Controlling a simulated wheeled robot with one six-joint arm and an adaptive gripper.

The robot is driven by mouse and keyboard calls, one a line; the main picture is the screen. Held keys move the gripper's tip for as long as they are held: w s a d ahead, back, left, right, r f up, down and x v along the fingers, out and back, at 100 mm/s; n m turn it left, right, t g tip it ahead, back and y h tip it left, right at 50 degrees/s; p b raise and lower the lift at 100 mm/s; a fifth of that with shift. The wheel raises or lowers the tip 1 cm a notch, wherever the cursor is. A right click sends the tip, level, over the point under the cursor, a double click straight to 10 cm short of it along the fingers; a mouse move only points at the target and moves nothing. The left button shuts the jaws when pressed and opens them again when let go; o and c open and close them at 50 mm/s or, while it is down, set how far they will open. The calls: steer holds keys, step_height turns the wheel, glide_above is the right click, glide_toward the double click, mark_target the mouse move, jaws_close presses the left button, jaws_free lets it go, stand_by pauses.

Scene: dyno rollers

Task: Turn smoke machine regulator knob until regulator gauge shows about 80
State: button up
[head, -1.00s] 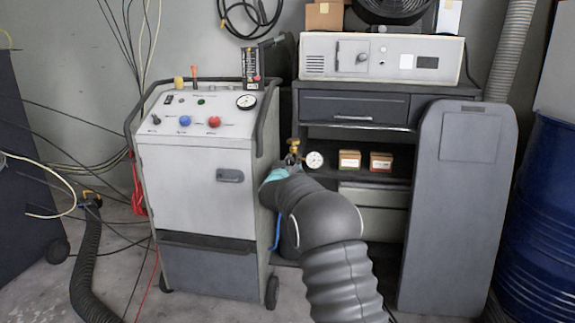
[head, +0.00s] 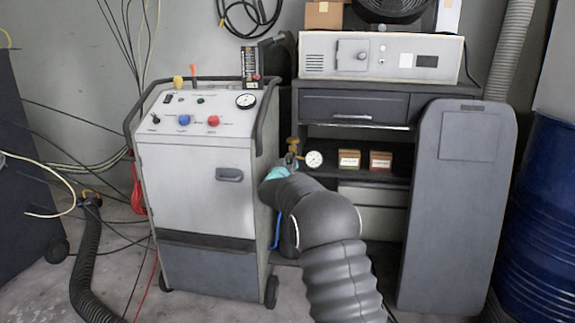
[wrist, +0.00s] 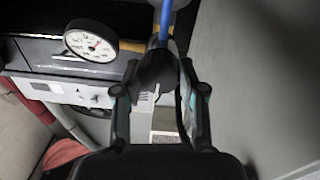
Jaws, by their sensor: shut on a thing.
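The regulator gauge (head: 314,159) is a small round white dial to the right of a brass fitting (head: 292,146), beside the smoke machine. The gauge also shows larger in the wrist view (wrist: 91,41), tilted, with a reddish needle mark; its figures are too small to read. In the wrist view, my gripper (wrist: 160,76) has its fingers on both sides of a dark rounded knob (wrist: 156,71) and is shut on it. A blue hose (wrist: 165,22) runs up behind the knob. In the head view, my arm hides the knob and most of the gripper.
The grey smoke machine (head: 195,190) with its control panel stands left of my arm. A dark shelf cabinet (head: 350,107) with two small boxes is behind the gauge. A grey panel (head: 455,220) leans at the right, next to a blue barrel (head: 545,210). Black hose lies at lower left.

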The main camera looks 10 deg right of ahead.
steer(key=m+b, duration=0.1)
steer(key=m, duration=0.3)
steer(key=m+b, duration=0.2)
steer(key=m, duration=0.2)
steer(key=shift+m, duration=0.4)
steer(key=m+y+b, duration=0.1)
steer(key=m+b, duration=0.5)
steer(key=m, duration=0.9)
steer(key=shift+d+m+b, duration=0.1)
steer(key=shift+m+b, duration=0.2)
steer(key=shift+m, duration=0.1)
steer(key=m, duration=0.6)
steer(key=shift+f, duration=0.1)
steer(key=shift+m, duration=0.4)
steer(key=o, duration=1.1)
